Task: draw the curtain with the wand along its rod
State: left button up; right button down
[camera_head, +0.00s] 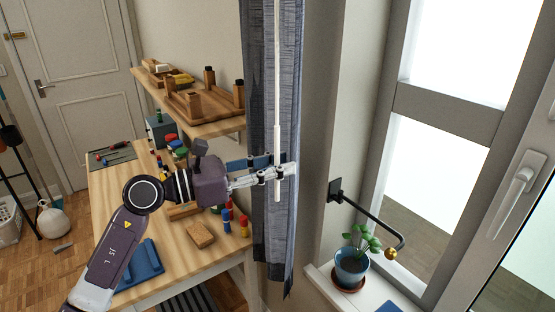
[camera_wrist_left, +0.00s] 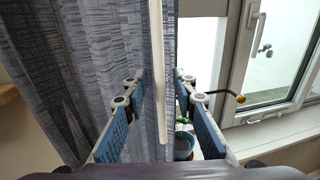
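The blue-grey curtain (camera_head: 262,70) hangs in narrow gathered folds left of the window. Its rod is out of view. The white wand (camera_head: 277,90) hangs straight down in front of the curtain and ends just below my left gripper (camera_head: 277,172). In the left wrist view, the wand (camera_wrist_left: 157,60) stands between the spread blue finger pads of my left gripper (camera_wrist_left: 160,100), apart from both. A fold of the curtain (camera_wrist_left: 70,70) also shows behind the wand, between the fingers. My right gripper is not in view.
A wooden workbench (camera_head: 185,245) with blocks and pegs stands below my left arm, with a wooden shelf (camera_head: 215,127) above it. A black wall hook with a brass ball (camera_head: 390,254) and a potted plant (camera_head: 352,266) on the sill are right of the curtain.

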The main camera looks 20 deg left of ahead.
pick_arm(q)
jog(key=shift+c, duration=0.4)
grip_shut()
